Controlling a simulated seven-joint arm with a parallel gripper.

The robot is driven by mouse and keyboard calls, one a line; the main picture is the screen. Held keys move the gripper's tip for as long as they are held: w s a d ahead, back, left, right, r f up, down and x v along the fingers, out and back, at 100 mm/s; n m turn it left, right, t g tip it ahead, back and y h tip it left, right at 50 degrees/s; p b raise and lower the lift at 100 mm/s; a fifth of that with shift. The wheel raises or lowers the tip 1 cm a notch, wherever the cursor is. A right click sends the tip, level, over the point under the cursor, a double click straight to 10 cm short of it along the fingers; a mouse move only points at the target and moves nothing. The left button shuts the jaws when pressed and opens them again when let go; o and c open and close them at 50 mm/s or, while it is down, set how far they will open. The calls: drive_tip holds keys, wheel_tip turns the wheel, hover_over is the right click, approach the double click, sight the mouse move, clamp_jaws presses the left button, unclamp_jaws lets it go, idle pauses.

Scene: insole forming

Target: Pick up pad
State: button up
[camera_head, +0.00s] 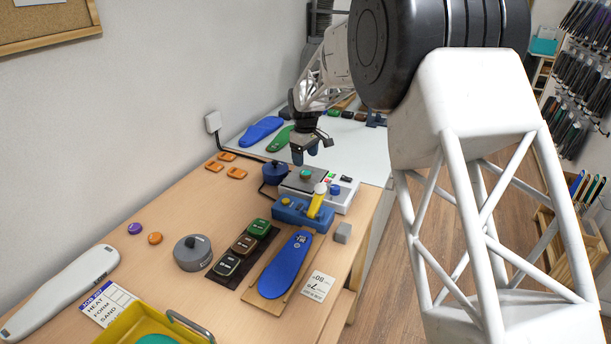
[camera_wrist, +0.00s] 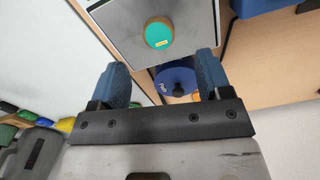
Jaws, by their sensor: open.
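A round teal-topped pad (camera_head: 305,175) with a tan edge and a small yellow label lies on the grey plate of a white device (camera_head: 342,200). In the wrist view the pad (camera_wrist: 158,33) sits ahead of the fingertips, on the grey plate (camera_wrist: 115,20). My gripper (camera_head: 305,152) is open and empty above the device's far side. In the wrist view its two blue fingers (camera_wrist: 160,68) are spread wide, with nothing between them. The pad is apart from both fingers.
A dark blue round pot (camera_head: 274,173) stands left of the device; in the wrist view it shows below the fingers (camera_wrist: 175,80). A blue fixture with a yellow lever (camera_head: 316,205) stands in front. Blue insole (camera_head: 285,265), grey knob (camera_head: 192,252) and yellow tray (camera_head: 118,328) are nearer.

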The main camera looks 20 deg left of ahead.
sight(306, 173)
drive_tip(key=shift+f, duration=0.55)
drive_tip(key=shift+w+d+f, duration=0.1)
drive_tip(key=shift+d+f, duration=0.05)
drive_tip(key=shift+f, duration=2.45)
drive_tip(key=c, duration=1)
